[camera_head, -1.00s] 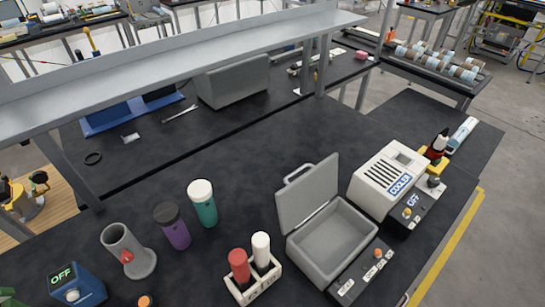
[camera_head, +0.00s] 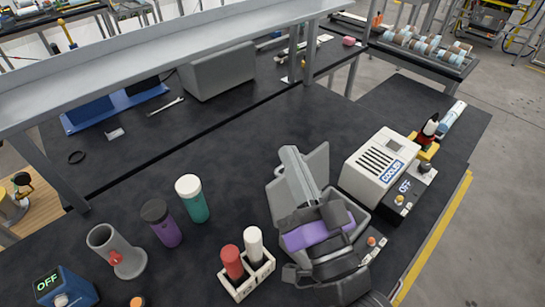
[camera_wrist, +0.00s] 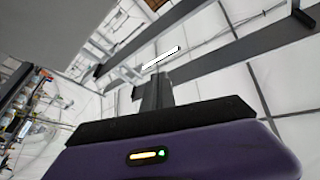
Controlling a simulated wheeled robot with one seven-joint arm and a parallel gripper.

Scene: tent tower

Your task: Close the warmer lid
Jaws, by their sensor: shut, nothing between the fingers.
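The warmer is a grey box (camera_head: 360,213) at the lower right of the head view, and its lid (camera_head: 319,163) stands raised and tilted. My arm and purple-banded wrist cover most of the box. My gripper (camera_head: 291,154) points up across the lid, reaching to about its upper edge. It is shut and empty. I cannot tell whether it touches the lid, and the lid's handle is hidden. In the wrist view, one dark finger of my gripper (camera_wrist: 156,95) rises from the purple wrist body. A plain grey surface fills the upper left there; I cannot tell what it is.
A white cooler (camera_head: 380,170) stands close right of the warmer. A rack (camera_head: 247,275) with a red and a white bottle stands close left. Teal (camera_head: 193,200) and purple (camera_head: 162,225) bottles stand farther left. An overhead shelf (camera_head: 150,62) crosses behind. The middle tabletop is clear.

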